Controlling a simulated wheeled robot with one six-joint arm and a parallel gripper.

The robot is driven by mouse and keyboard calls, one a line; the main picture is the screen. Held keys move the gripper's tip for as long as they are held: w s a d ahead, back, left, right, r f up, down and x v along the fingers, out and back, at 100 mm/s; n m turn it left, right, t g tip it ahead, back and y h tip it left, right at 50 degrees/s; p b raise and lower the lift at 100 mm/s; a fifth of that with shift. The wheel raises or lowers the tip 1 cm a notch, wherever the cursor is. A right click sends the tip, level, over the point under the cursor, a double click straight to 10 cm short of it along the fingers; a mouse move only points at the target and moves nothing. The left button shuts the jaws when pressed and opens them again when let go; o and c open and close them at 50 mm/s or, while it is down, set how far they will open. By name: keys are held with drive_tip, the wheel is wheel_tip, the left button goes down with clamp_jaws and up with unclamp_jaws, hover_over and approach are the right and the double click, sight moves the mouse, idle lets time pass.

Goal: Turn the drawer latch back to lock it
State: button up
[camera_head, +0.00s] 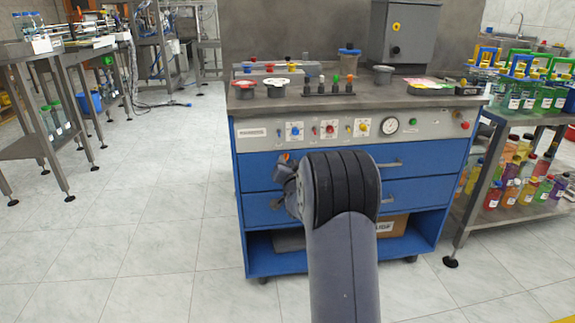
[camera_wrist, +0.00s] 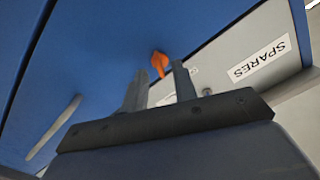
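The orange drawer latch (camera_wrist: 160,61) sits on the blue front of the cabinet (camera_head: 417,189). In the head view the latch (camera_head: 286,157) is a small orange spot on the upper left drawer, just above my gripper. In the wrist view my gripper (camera_wrist: 159,77) is open, with its two grey fingers apart and the latch showing between their tips. The fingers do not appear closed on it; contact cannot be told. My arm hides part of the drawer fronts in the head view.
A pale drawer handle (camera_wrist: 54,126) is at the left in the wrist view. The grey panel above the drawers carries a SPARES label (camera_wrist: 258,61), small knobs and a gauge (camera_head: 390,125).

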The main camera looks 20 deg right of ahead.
drive_tip(key=shift+w+d, duration=0.15)
drive_tip(key=shift+w, duration=0.4)
drive_tip(key=shift+c, duration=0.4)
clamp_jaws()
